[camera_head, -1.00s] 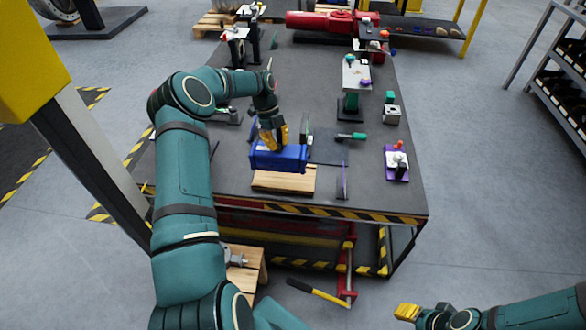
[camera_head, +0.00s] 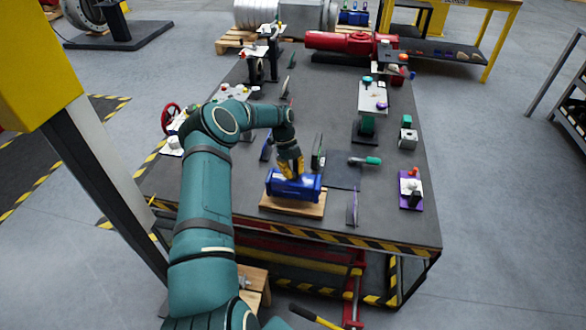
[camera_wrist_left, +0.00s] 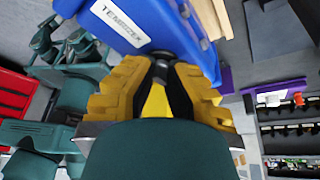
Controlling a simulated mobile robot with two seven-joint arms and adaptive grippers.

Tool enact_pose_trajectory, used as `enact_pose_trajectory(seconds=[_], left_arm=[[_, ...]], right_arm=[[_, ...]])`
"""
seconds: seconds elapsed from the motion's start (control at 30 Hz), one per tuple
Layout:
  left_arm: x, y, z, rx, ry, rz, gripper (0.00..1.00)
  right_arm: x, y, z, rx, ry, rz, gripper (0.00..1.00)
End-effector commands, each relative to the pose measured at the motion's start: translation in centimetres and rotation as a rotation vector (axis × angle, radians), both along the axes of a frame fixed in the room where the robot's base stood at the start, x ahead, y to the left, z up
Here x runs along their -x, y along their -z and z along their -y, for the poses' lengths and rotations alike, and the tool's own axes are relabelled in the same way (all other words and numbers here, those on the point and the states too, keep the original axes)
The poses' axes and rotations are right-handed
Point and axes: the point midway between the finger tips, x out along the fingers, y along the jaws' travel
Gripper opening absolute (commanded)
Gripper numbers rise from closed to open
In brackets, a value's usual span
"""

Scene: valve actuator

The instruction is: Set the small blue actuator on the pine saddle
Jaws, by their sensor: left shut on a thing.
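The small blue actuator (camera_head: 296,187) is in my left gripper (camera_head: 291,170), whose yellow fingers are shut on its top. The actuator lies level over the pine saddle (camera_head: 292,208), a light wooden block near the front edge of the table. Its lower side covers the saddle's back part, and I cannot tell whether it rests on the wood or hangs just above it. In the left wrist view the blue body with a white label (camera_wrist_left: 122,22) fills the top, and the yellow fingers (camera_wrist_left: 160,85) reach its side. My right gripper is not in view.
Thin upright plates stand close by, one right of the saddle (camera_head: 353,207) and one behind the actuator (camera_head: 318,152). A green-handled tool (camera_head: 365,161) lies on a dark mat. A purple-based fixture (camera_head: 411,190) stands at the right edge. A red cylinder unit (camera_head: 345,42) lies at the back.

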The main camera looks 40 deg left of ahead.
Motion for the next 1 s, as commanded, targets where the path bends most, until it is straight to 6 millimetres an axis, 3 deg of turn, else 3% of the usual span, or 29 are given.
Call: enact_pose_trajectory(seconds=[0.27, 0.5, 0.53, 0.57, 0.6, 1.0], left_arm=[[-0.1, 2.9, 0.0, 0.001, 0.000, 0.002, 0.00], [-0.1, 3.1, 0.0, 0.000, 0.000, 0.002, 0.00], [0.0, 3.3, 0.0, 0.000, 0.000, -0.001, 0.19], [0.0, 3.3, 0.0, 0.000, 0.000, -0.001, 0.30], [0.0, 3.3, 0.0, 0.000, 0.000, -0.001, 0.34], [-0.1, 2.6, -0.3, -0.002, -0.001, 0.001, 0.34]], right_arm=[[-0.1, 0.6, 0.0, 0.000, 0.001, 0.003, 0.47], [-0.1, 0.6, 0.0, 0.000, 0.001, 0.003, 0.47], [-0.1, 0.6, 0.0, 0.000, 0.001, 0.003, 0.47], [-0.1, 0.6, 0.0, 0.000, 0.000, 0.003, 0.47], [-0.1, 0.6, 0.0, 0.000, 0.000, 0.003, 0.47], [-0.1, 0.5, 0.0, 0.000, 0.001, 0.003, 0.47]])
